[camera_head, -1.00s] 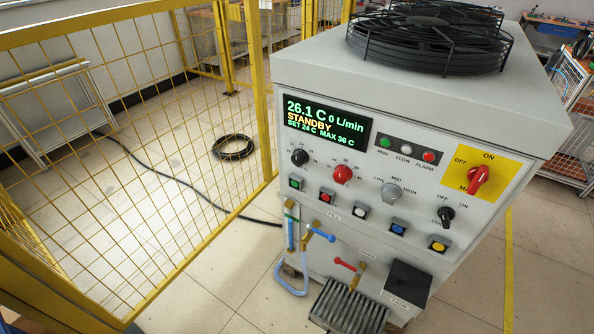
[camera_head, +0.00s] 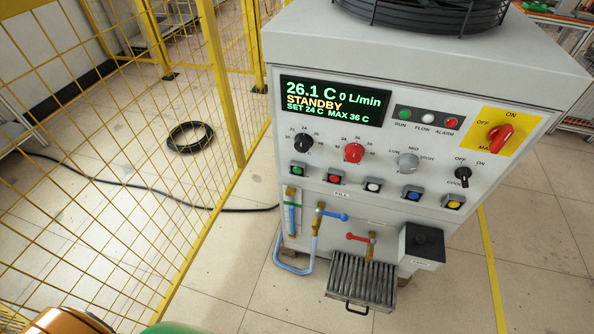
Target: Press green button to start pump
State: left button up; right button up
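The display (camera_head: 334,101) above reads 26.1 C, 0 L/min, STANDBY, SET 24 C, MAX 36 C. Neither of my grippers is in view. Rounded orange and green shapes at the bottom left edge may be parts of my own arm.
Red (camera_head: 335,178), white (camera_head: 373,185), blue (camera_head: 412,193) and yellow (camera_head: 453,201) buttons continue the row. Knobs sit above it. Below are a blue-handled valve (camera_head: 331,215), a red-handled valve (camera_head: 361,238) and a slatted tray (camera_head: 361,281). A yellow mesh fence (camera_head: 219,85) stands at left.

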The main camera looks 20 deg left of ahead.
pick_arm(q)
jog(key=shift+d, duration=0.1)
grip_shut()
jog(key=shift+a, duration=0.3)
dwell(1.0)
